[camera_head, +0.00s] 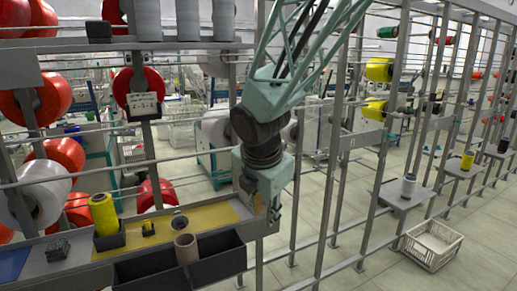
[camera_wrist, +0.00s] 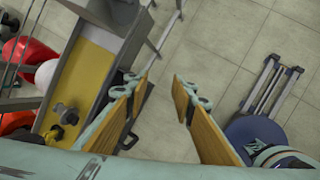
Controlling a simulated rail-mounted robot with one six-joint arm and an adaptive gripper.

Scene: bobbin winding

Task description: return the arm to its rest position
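My arm (camera_head: 268,178) reaches down from the top middle of the head view, in front of the metal rack. Its wrist end is just right of the shelf with the yellow mat (camera_head: 208,217). My gripper (camera_wrist: 162,88) shows in the wrist view with its two tan-padded fingers apart. Only bare floor shows between them, and I see nothing held. The fingertips are hard to make out in the head view.
A yellow bobbin (camera_head: 103,213), a brown tube (camera_head: 186,248) and dark bins (camera_head: 221,256) sit along the left shelf. Rack posts (camera_head: 329,200) stand right of my arm. A white crate (camera_head: 432,244) is on the floor. A blue round-seated stool (camera_wrist: 252,135) shows in the wrist view.

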